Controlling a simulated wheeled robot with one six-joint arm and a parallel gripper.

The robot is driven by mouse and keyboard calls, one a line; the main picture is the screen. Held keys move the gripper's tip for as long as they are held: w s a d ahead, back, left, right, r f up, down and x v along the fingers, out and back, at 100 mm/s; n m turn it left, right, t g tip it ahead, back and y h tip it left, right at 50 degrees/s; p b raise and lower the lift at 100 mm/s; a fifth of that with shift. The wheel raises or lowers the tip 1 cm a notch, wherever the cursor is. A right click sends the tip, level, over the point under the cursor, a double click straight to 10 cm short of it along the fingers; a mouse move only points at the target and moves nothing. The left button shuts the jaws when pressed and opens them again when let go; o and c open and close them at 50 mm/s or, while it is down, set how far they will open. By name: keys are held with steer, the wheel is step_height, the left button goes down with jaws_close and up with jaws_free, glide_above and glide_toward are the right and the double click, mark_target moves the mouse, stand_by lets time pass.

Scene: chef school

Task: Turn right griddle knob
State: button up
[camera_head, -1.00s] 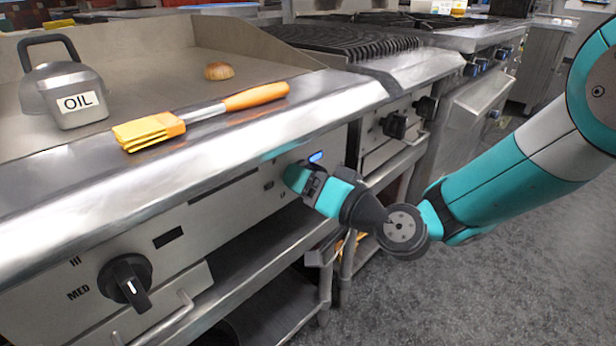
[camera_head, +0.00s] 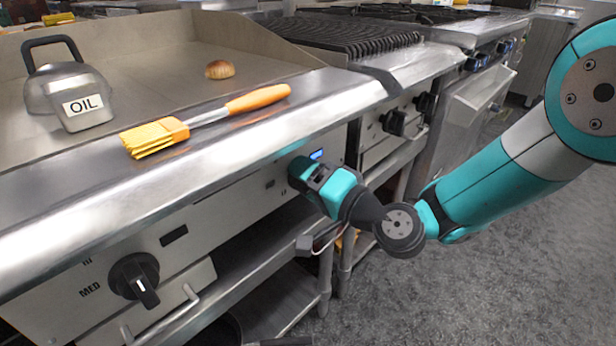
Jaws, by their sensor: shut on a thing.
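The griddle (camera_head: 215,192) has a steel front panel with a black left knob (camera_head: 134,280) beside the mark MED. My gripper (camera_head: 302,172) is at the right end of this panel, where the right knob would sit. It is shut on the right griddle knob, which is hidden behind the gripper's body.
An orange-handled brush (camera_head: 205,119) lies along the griddle's front ledge. An oil container (camera_head: 80,100) and a bun (camera_head: 219,69) are on the griddle. A grill (camera_head: 350,38) with black knobs stands to the right. Grey floor is open in front.

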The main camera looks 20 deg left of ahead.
steer(key=o, duration=0.6)
steer(key=shift+o, duration=0.2)
steer(key=b+v, duration=1.1)
steer(key=v, duration=0.6)
steer(key=shift+d, duration=0.2)
